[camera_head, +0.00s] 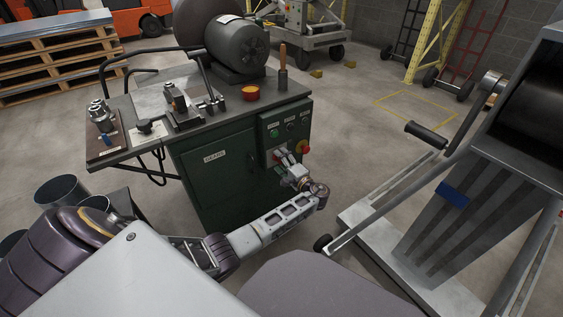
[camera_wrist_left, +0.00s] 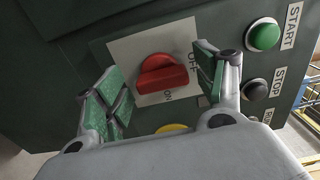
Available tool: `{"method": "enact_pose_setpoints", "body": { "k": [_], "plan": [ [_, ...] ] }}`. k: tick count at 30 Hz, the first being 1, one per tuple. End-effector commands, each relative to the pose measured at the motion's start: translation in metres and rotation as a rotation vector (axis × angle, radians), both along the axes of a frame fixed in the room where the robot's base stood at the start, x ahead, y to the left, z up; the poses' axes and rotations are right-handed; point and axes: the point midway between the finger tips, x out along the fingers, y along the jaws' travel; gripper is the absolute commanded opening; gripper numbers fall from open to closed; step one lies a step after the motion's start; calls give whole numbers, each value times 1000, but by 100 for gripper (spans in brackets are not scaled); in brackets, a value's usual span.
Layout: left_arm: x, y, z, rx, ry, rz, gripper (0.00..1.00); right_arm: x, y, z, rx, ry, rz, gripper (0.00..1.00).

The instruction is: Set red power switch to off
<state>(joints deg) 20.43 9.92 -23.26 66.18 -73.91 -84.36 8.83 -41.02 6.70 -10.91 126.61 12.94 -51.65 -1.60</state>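The red power switch (camera_wrist_left: 162,74) is a knob on a pale plate marked OFF and ON, on the green cabinet's front. In the left wrist view the plate looks tilted, OFF lies above ON at the knob's right, and the knob's long grip lies nearly crosswise. I cannot tell which label it points to. My left gripper (camera_head: 284,158) is open in front of the panel. In the left wrist view its green-padded fingers (camera_wrist_left: 158,68) stand apart on either side of the knob, with visible gaps. In the head view the gripper mostly hides the switch. My right gripper is not in view.
The green start button (camera_wrist_left: 263,36) and black stop button (camera_wrist_left: 256,90) sit right of the switch. A red emergency stop (camera_head: 304,147) is close by. The cabinet (camera_head: 215,185) carries a motor (camera_head: 238,45) and tools. A large grey machine (camera_head: 470,200) stands at right.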

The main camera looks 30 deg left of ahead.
Motion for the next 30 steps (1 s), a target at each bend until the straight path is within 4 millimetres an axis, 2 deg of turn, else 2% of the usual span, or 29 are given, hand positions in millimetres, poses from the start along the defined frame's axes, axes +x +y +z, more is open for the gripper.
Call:
{"method": "enact_pose_setpoints", "body": {
  "k": [14, 20, 30],
  "plan": [
    [-2, -6, 0, 0, 0, 0, 71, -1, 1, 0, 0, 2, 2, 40],
    [-10, -25, 0, 0, 0, -2, 71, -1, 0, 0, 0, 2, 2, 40],
    [-29, -70, 0, -1, 0, -1, 71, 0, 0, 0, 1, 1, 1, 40]
  ]
}}
